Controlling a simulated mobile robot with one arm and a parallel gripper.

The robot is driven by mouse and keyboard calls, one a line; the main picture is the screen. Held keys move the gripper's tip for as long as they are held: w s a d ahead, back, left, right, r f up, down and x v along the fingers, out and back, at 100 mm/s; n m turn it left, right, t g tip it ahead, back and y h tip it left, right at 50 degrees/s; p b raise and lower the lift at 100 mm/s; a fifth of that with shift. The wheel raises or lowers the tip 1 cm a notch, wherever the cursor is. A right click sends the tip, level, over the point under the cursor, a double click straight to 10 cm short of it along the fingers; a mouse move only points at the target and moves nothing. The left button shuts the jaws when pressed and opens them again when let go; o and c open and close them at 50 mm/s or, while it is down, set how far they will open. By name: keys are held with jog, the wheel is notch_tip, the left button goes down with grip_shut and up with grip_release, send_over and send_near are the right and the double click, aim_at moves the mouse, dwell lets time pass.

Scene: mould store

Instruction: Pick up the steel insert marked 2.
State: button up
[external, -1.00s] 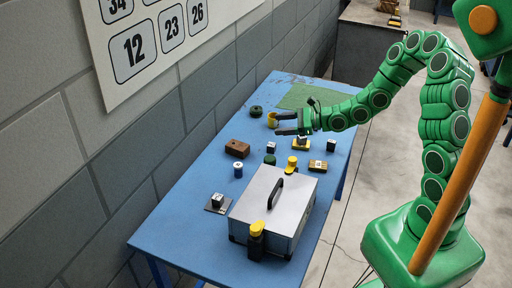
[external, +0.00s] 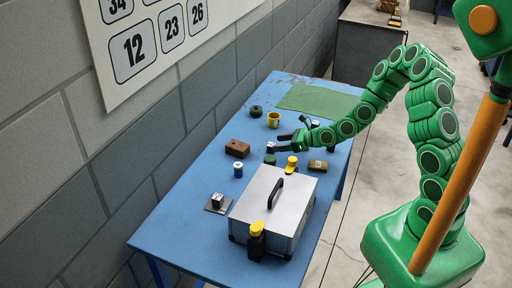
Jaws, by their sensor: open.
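Several small steel-and-dark cubes are on the blue table; their numbers are too small to read, so I cannot tell which insert is marked 2. One cube (external: 270,147) is at the tips of my gripper (external: 278,142), close to the lower finger; I cannot tell whether they touch. A second cube (external: 217,199) sits on a dark plate at the table's near left.
A grey case (external: 262,198) with a black handle fills the near table. A yellow-capped bottle (external: 256,240), blue spool (external: 238,170), green knob (external: 269,159), yellow-topped item (external: 291,166), tan box (external: 317,166), brown block (external: 237,148) and yellow mug (external: 273,120) stand around. The green mat (external: 320,101) is clear.

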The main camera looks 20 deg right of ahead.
aim_at(271, 144)
jog(key=shift+x, duration=2.65)
jog(key=shift+c, duration=0.3)
jog(key=shift+r, duration=0.1)
grip_shut()
